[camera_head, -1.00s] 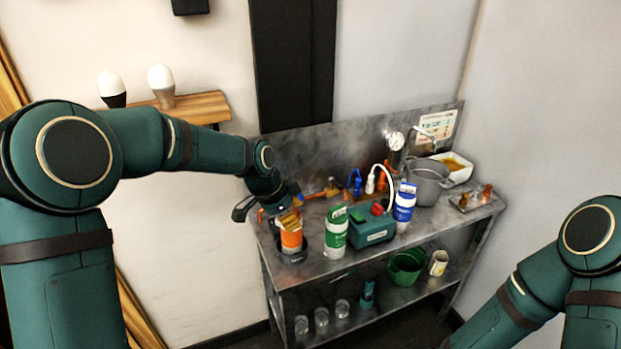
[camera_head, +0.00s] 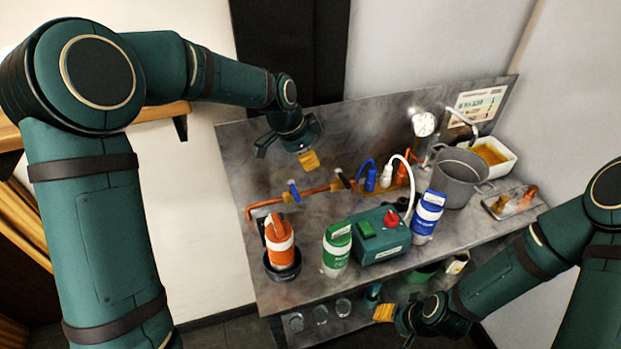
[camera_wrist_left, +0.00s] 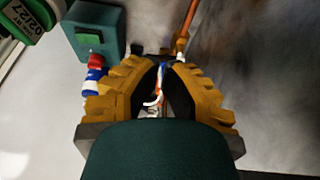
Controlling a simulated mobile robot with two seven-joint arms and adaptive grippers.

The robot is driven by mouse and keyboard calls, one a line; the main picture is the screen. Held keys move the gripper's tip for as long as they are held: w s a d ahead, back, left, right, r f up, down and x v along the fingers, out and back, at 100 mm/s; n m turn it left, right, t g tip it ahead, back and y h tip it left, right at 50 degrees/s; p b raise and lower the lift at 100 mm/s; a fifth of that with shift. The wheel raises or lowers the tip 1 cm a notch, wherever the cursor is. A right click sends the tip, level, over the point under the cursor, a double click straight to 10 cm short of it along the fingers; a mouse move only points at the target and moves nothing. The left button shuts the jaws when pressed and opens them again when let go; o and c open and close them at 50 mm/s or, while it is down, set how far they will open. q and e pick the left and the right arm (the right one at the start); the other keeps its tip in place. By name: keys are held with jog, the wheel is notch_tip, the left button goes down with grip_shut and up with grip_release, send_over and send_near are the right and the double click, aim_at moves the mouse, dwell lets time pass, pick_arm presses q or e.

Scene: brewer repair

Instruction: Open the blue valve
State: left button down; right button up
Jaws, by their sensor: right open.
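The blue valve (camera_head: 293,190) is a small upright blue lever on a copper pipe (camera_head: 318,190) along the back of the metal bench. My left gripper (camera_head: 309,160) hangs above the pipe, just above and right of the blue valve in the head view, apart from it. Its yellow finger pads (camera_wrist_left: 157,95) stand apart in the left wrist view with nothing held. Small blue, white and orange parts show through the gap; I cannot tell whether the valve is among them. My right gripper (camera_head: 384,313) is open and low at the bench's front, away from the valve.
A black lever (camera_head: 343,180) stands right of the blue valve on the pipe. An orange bottle (camera_head: 280,243), green bottle (camera_head: 336,250), green box (camera_head: 381,243) and blue-white bottle (camera_head: 427,217) stand in front. A grey pot (camera_head: 458,180) is at the right.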

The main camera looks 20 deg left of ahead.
aim_at(294, 191)
pick_arm(q)
jog(key=shift+s+r, duration=0.1)
jog(key=shift+s, duration=0.1)
jog(key=x, duration=1.1)
jog(key=s+a, duration=0.2)
jog(key=a, duration=0.1)
jog(key=shift+s+a+r, duration=0.1)
jog(key=shift+a, duration=0.1)
jog(key=shift+a, duration=0.1)
